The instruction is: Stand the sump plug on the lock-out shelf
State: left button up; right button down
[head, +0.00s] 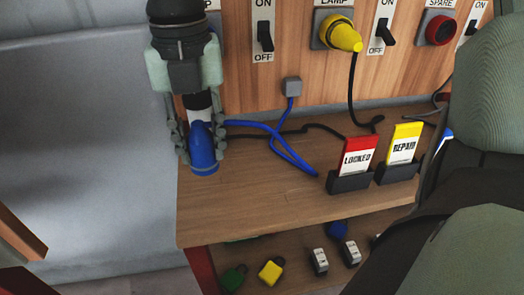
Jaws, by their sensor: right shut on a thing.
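The sump plug (203,152) is blue, with a white-and-dark upper part between the fingers. My right gripper (199,142) points down and is shut on it. The plug is roughly upright over the left end of the wooden shelf (250,208). Its lower end is at or just above the shelf top; I cannot tell whether it touches. My left gripper is not in view.
A red LOCKED card (359,152) and a yellow REPAIR card (404,143) stand in dark holders on the shelf's right. A yellow plug (340,35) sits in the LAMP socket. Several padlocks lie below, including a yellow one (270,272). The shelf's front middle is clear.

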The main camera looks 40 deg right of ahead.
jog(key=s+d+f, duration=0.1)
jog(key=d, duration=0.1)
jog(key=s+d+f, duration=0.1)
jog(key=d, duration=0.1)
jog(key=s+d+f, duration=0.1)
jog(key=d+f, duration=0.1)
jog(key=shift+d, duration=0.1)
jog(key=shift+s+d+f, duration=0.15)
jog(key=shift+d+f, duration=0.1)
jog(key=shift+d, duration=0.05)
jog(key=shift+s+d+f+b, duration=0.1)
jog(key=shift+f+b, duration=0.2)
jog(key=shift+f, duration=0.05)
notch_tip(320, 180, down, 4)
jog(key=shift+r+b, duration=0.25)
jog(key=shift+b, duration=0.25)
jog(key=c, duration=1)
grip_release()
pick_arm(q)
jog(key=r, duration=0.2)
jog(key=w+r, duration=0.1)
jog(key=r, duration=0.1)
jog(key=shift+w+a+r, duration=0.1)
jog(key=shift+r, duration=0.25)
pick_arm(e)
jog(key=shift+o, duration=0.2)
